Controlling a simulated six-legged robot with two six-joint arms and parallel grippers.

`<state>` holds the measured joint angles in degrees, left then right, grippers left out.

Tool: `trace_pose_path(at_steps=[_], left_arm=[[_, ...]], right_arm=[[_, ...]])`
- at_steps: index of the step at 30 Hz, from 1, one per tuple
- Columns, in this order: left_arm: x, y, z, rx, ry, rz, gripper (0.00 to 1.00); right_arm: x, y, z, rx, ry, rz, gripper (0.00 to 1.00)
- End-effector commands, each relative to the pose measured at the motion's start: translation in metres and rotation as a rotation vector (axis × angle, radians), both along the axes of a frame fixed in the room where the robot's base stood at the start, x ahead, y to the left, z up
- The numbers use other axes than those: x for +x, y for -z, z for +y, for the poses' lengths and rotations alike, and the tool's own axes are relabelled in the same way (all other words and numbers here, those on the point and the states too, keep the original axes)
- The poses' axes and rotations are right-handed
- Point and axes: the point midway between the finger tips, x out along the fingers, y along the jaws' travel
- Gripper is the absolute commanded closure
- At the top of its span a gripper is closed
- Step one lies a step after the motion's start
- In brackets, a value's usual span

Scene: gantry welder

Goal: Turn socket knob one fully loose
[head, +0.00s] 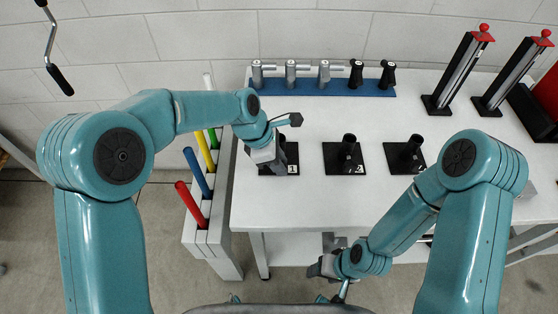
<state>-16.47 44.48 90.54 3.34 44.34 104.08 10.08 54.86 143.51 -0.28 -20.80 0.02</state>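Socket one is a black plate (264,171) marked 1, the leftmost of three on the white table. My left gripper (276,158) is low over this plate and covers most of its socket. The knob of socket one is hidden or too small to make out. I cannot tell whether the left fingers are open or shut, or touch anything. My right gripper (318,268) hangs in front of the table's front edge, away from the sockets. Its fingers are too small to read.
Two more black sockets, the middle one (345,160) and the right one (404,157), stand to the right. A blue rack (330,88) holds several silver and black parts behind. Two red-topped stands (456,75) (508,75) are at back right. A holder (213,238) with colored rods stands left.

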Motion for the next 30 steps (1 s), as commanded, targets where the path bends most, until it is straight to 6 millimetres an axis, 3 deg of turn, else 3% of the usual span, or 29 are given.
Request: trace_pose_path(at_steps=[11,30], left_arm=[[0.0,0.004,0.003,-0.102,-0.004,0.001,1.0],[0.001,0.006,0.009,-0.534,-0.002,-0.003,1.0]], right_arm=[[0.0,0.015,0.0,0.0,0.0,0.0,0.4],[0.0,0.079,0.0,0.0,0.0,0.0,0.4]])
